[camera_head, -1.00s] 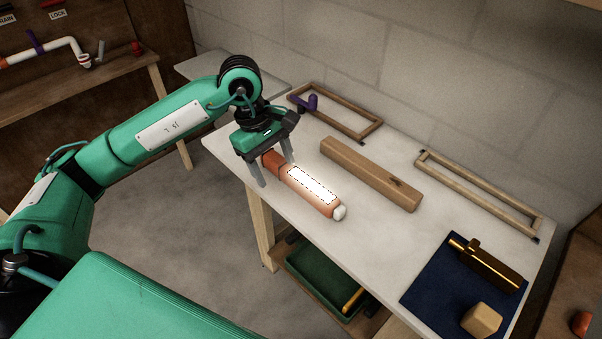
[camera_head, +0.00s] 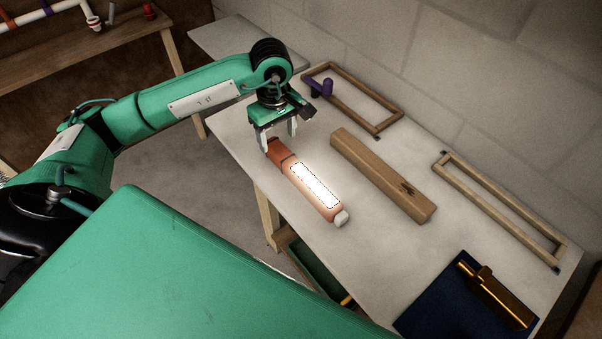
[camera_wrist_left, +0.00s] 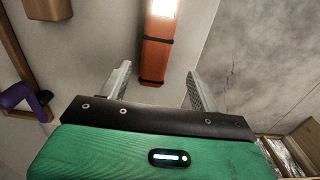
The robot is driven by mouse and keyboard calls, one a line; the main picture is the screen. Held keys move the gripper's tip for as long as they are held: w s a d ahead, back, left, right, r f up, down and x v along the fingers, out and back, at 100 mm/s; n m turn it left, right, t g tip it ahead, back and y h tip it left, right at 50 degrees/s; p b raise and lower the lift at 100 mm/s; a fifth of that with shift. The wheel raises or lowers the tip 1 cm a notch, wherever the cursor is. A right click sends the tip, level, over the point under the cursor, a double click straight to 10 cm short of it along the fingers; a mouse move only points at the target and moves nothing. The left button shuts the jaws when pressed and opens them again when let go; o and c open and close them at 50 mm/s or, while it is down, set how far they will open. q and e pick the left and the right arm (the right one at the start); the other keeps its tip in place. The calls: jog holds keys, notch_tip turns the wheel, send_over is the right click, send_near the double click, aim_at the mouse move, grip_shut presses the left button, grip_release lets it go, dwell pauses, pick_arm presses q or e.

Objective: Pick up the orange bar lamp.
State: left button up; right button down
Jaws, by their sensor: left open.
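The orange bar lamp (camera_head: 284,159) lies on the light tabletop, its white panel lit and a pale knob at its near end. My left gripper (camera_head: 279,146) is open and empty at the lamp's far, dark orange end. In the left wrist view, the lamp (camera_wrist_left: 156,60) runs away between the two spread fingers of my left gripper (camera_wrist_left: 158,72), with a gap on each side. Its near end shows there, and its lit part is cut off by the top edge. I cannot tell the fingers' exact height over the table. My right gripper is not in view.
A wooden block (camera_head: 382,176) lies right of the lamp. Two wooden frames (camera_head: 375,122) (camera_head: 497,210) lie along the wall side, a purple piece (camera_head: 327,87) at one. A brass part (camera_head: 496,292) lies on a blue mat (camera_head: 437,305). Bare tabletop surrounds the lamp.

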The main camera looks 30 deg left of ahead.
aim_at(283, 152)
pick_arm(q)
jog(key=shift+f, duration=0.35)
jog(key=f, duration=0.1)
jog(key=f+p, duration=0.1)
jog(key=shift+w+d+f, duration=0.15)
jog(key=shift+d+f, duration=0.15)
jog(key=shift+d, duration=0.1)
notch_tip(283, 152, down, 2)
jog(key=shift+w+f, duration=0.1)
jog(key=shift+f, duration=0.2)
jog(key=shift+c, duration=1.1)
jog(key=c, duration=1)
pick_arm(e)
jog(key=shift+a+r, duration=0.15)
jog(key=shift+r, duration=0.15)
